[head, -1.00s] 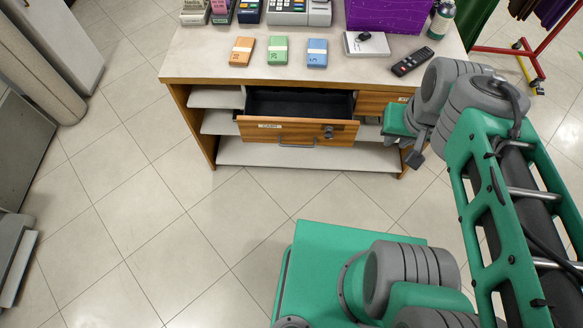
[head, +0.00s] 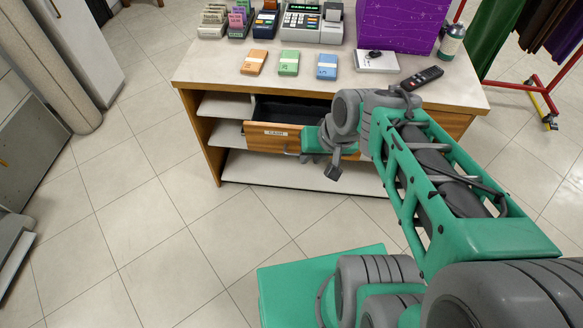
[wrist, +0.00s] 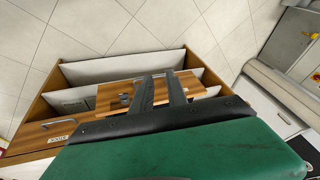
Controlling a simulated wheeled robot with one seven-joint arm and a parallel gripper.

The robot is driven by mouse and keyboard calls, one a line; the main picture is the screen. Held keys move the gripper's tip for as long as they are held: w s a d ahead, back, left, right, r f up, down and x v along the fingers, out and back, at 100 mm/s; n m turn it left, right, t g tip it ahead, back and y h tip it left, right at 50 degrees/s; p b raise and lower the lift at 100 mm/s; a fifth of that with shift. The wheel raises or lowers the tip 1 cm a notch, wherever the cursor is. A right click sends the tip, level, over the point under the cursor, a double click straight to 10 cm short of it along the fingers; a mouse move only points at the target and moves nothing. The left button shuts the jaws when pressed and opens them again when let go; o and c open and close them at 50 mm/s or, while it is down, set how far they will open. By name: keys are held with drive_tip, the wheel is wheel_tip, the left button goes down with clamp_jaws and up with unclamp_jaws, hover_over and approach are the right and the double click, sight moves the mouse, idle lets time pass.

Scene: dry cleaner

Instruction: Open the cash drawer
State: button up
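The cash drawer (head: 262,141) has a wooden front with a white label and stands pulled out from the counter, its black inside showing. My arm hides its right part in the head view. I cannot tell whether the fingers touch the drawer.
On the counter (head: 215,72) are a cash register (head: 312,22), banded note bundles (head: 289,63), a purple box (head: 397,25) and a black remote (head: 422,78). A second, shut drawer (wrist: 45,133) adjoins the cash drawer. Tiled floor in front is clear at left.

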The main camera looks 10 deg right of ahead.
drive_tip(key=w+a+f+m+t+y+b, duration=0.1)
drive_tip(key=w+f+m+t+y+b, duration=0.15)
drive_tip(key=f+b, duration=0.6)
drive_tip(key=w+f+m+t+y+b, duration=0.1)
drive_tip(key=w+f+m+y+b, duration=0.25)
drive_tip(key=f, duration=0.75)
drive_tip(key=w+d+f+m+t+b, duration=0.2)
drive_tip(key=w+d+m+t+b, duration=0.2)
drive_tip(key=d+m+t+b, duration=0.45)
drive_tip(key=shift+n+g, duration=0.75)
drive_tip(key=shift+g, duration=0.05)
drive_tip(key=w+a+b, duration=0.3)
drive_tip(key=w+a, duration=0.2)
drive_tip(key=shift+w+a+f, duration=0.15)
drive_tip(key=shift+w+a, duration=0.25)
drive_tip(key=shift+w+h, duration=0.25)
drive_tip(key=shift+h, duration=0.05)
drive_tip(key=shift+c, duration=0.3)
clamp_jaws()
